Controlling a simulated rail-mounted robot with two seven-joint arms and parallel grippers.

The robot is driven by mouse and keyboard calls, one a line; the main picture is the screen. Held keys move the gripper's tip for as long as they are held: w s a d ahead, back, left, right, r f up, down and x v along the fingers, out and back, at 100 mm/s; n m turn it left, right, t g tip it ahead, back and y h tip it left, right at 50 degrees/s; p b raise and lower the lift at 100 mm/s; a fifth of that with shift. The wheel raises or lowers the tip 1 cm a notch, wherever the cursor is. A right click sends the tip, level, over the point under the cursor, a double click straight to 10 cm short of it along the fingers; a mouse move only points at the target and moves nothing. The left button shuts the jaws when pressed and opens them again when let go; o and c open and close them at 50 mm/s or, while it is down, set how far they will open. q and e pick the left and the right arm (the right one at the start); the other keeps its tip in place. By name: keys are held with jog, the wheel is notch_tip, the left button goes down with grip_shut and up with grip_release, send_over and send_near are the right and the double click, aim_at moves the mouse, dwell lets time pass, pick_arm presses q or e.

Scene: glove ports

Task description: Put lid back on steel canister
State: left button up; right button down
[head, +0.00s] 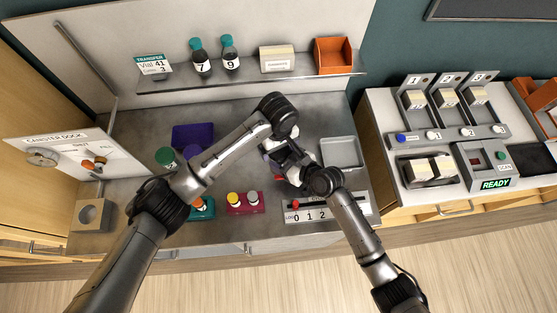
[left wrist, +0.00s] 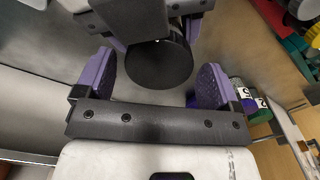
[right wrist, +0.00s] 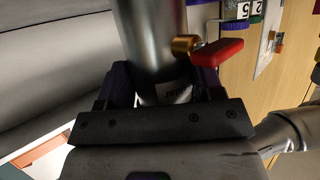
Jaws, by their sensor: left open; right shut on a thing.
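The steel canister (right wrist: 150,40) is a shiny grey cylinder in the right wrist view, with a brass fitting and a red handle (right wrist: 217,52) on its side. My right gripper (right wrist: 163,84) is shut on it. In the left wrist view, a dark round end (left wrist: 158,68) lies between the fingers of my open left gripper (left wrist: 157,80), with a gap on each side. I cannot tell whether this end is the open mouth or a lid. In the head view, my left gripper (head: 275,150) and right gripper (head: 293,170) meet over the bench; the arms hide most of the canister.
A purple tray (head: 192,125), a green-topped item (head: 165,157), a teal block (head: 203,213) and a magenta block (head: 246,208) stand left of the grippers. A grey tray (head: 341,140) lies right. A shelf (head: 250,80) with bottles is behind; a canister dock panel (head: 65,152) is far left.

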pick_arm(q)
jog(key=shift+f, duration=0.3)
jog(key=c, duration=0.9)
jog(key=shift+m, duration=1.7)
jog(key=shift+a, duration=0.1)
jog(key=o, duration=1)
